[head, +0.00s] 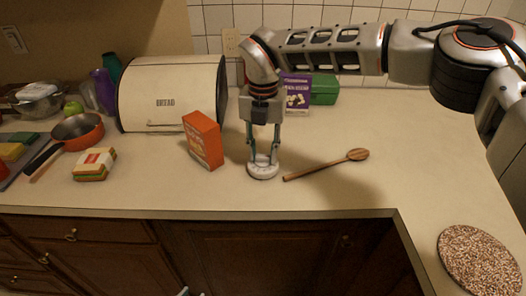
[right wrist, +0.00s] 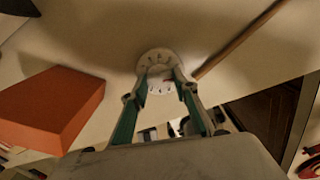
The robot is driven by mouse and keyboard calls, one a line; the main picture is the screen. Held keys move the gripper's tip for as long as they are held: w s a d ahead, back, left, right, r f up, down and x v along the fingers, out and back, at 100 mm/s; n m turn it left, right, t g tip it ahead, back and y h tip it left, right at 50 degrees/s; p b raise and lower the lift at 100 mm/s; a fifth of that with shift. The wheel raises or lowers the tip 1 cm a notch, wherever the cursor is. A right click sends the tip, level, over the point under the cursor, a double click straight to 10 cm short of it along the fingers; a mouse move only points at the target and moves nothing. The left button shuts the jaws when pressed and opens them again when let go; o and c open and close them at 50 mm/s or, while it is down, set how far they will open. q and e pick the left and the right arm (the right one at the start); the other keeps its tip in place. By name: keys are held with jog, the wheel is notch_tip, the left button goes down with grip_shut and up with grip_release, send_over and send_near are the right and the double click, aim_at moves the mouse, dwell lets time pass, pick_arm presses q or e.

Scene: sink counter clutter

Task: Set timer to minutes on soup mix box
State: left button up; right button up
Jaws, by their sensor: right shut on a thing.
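A white round dial timer (head: 263,173) lies flat on the counter. It also shows in the right wrist view (right wrist: 150,58), with dark marks around its rim. My right gripper (head: 263,159) points straight down over the timer, its fingers shut on the middle of the dial. An orange box (head: 203,140) stands upright just left of the gripper and also shows in the right wrist view (right wrist: 50,107). A purple box (head: 297,95) stands behind the gripper, partly hidden. The lettering on both boxes is too small to read. Only a small grey tip at the bottom edge may be my left gripper (head: 183,292).
A wooden spoon (head: 325,164) lies right of the timer. A bread bin (head: 170,90), a sandwich (head: 94,164) and an orange pan (head: 78,130) are at left. A green box (head: 324,88) stands at the back. A speckled round mat (head: 480,262) is at lower right.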

aim_at(263, 156)
jog(key=shift+m, duration=1.1)
jog(key=o, duration=1.1)
jog(key=shift+r, duration=0.15)
notch_tip(263, 156, up, 12)
jog(key=shift+f, duration=0.1)
jog(key=shift+f, duration=0.1)
